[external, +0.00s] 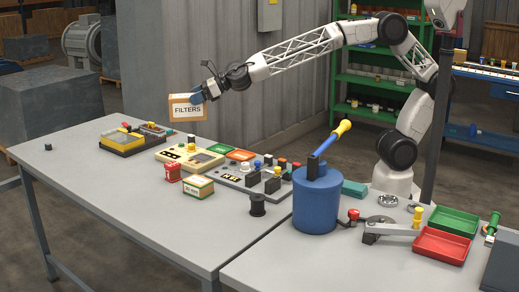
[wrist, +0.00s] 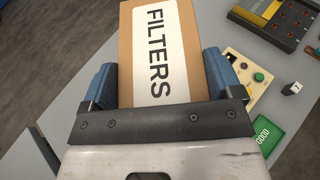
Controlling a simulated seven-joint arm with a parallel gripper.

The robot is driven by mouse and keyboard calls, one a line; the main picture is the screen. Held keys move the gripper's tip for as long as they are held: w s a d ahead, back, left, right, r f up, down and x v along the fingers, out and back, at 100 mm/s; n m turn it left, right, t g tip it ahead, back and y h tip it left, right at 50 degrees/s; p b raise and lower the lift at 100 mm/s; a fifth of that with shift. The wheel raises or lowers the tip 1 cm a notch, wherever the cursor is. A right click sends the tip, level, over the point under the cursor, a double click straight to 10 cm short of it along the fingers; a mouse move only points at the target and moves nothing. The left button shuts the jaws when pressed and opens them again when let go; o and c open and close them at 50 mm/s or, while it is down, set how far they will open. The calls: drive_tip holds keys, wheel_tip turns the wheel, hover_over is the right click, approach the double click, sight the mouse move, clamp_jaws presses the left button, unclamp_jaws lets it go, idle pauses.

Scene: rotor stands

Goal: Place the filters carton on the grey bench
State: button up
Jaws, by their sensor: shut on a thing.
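The filters carton (external: 187,107) is a brown box with a white label reading FILTERS. My gripper (external: 205,93) is shut on it and holds it up in the air above the grey bench's far side in the external view. In the wrist view the carton (wrist: 160,55) sits between the two blue fingers of my gripper (wrist: 160,85), its label facing the camera. The grey bench (external: 90,185) stands below, with a bare top at its left and front. The carton's underside and far side are hidden.
A yellow-and-black device (external: 125,142), a beige panel (external: 190,160), a red box (external: 173,173), a small carton (external: 198,187) and a black spool (external: 257,205) stand on the bench. A blue drum (external: 317,205) and red tray (external: 440,246) are at the right.

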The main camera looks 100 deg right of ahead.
drive_tip(key=shift+a+f+n+y, duration=0.1)
drive_tip(key=shift+a+n+y, duration=0.25)
drive_tip(key=shift+a, duration=0.8)
drive_tip(key=s+a+f+n+g+y, duration=0.15)
drive_tip(key=s+a+n+y, duration=0.25)
drive_tip(key=a, duration=0.9)
drive_tip(key=s+a+f+n+g+y, duration=0.1)
drive_tip(key=s+a+n+g+y, duration=0.3)
drive_tip(key=a, duration=0.9)
drive_tip(key=s+a+f+n+g+y, duration=0.1)
drive_tip(key=s+a+n+g+y, duration=0.25)
drive_tip(key=a, duration=0.95)
drive_tip(key=s+a+r+n+g+h, duration=0.1)
drive_tip(key=s+a+n+g, duration=0.4)
drive_tip(key=s+a, duration=0.65)
drive_tip(key=s+a+r+n+g+h, duration=0.1)
drive_tip(key=s+a+n+g, duration=0.35)
drive_tip(key=s+a, duration=0.65)
drive_tip(key=s+a+r+n+g+h, duration=0.15)
drive_tip(key=s+a+n+g, duration=0.45)
drive_tip(key=s, duration=1)
wheel_tip(320, 180, down, 17)
drive_tip(key=t, duration=0.1)
drive_tip(key=shift+a+m, duration=0.25)
drive_tip(key=shift+m, duration=0.2)
drive_tip(key=shift+a+t+y, duration=0.1)
drive_tip(key=shift+t+y, duration=0.15)
